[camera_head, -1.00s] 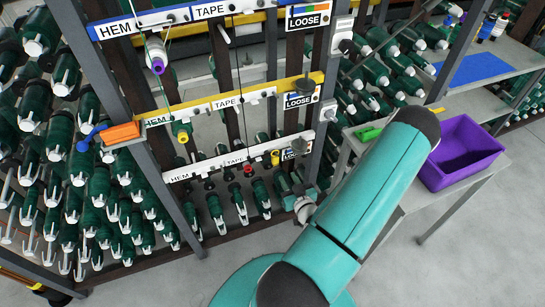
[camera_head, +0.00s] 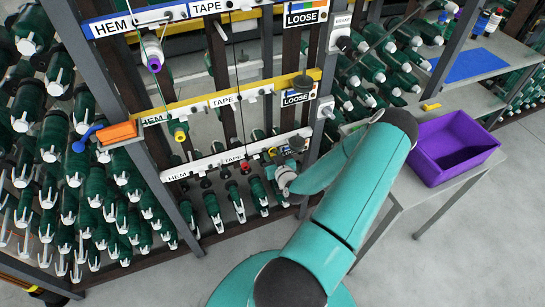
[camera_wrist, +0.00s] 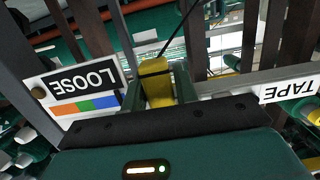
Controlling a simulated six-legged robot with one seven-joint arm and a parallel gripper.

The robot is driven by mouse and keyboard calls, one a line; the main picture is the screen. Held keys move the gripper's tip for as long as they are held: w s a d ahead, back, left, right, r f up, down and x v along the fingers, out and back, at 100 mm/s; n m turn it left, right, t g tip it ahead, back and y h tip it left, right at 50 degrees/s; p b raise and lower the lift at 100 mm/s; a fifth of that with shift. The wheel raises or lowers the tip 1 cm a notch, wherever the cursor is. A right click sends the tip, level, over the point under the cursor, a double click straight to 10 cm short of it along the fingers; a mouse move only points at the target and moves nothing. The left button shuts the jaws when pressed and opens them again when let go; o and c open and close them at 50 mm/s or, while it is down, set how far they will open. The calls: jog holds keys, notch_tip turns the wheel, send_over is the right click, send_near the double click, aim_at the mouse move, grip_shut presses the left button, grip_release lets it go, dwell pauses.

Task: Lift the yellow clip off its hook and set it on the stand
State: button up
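In the wrist view the yellow clip (camera_wrist: 156,82) has a dark band and stands between the two green fingers of my gripper (camera_wrist: 159,90). The fingers are close on either side of it; I cannot tell whether they touch it. A dark line runs up from the clip. In the head view my gripper (camera_head: 284,172) is at the right end of the lowest white rail (camera_head: 212,161), by its LOOSE label, and mostly hides the clip. The hook is hidden. A grey table (camera_head: 475,170) stands at the right; I cannot tell whether it is the stand.
A purple bin (camera_head: 453,147), a yellow piece (camera_head: 431,107) and a blue mat (camera_head: 471,66) are on the grey surfaces at right. Another yellow clip (camera_head: 180,134) hangs from the middle rail. A dark upright post (camera_head: 323,100) is close to my arm. Green spools crowd the left.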

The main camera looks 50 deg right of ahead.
jog(key=shift+w+d, duration=0.15)
jog(key=shift+w, duration=0.1)
jog(key=c, duration=0.6)
jog(key=shift+r, duration=0.15)
jog(key=v, duration=0.6)
jog(key=f+v, duration=0.1)
jog(key=v, duration=0.5)
jog(key=f+v, duration=0.1)
jog(key=v, duration=0.5)
jog(key=shift+s, duration=0.15)
jog(key=shift+r, duration=0.2)
jog(key=shift+s, duration=0.1)
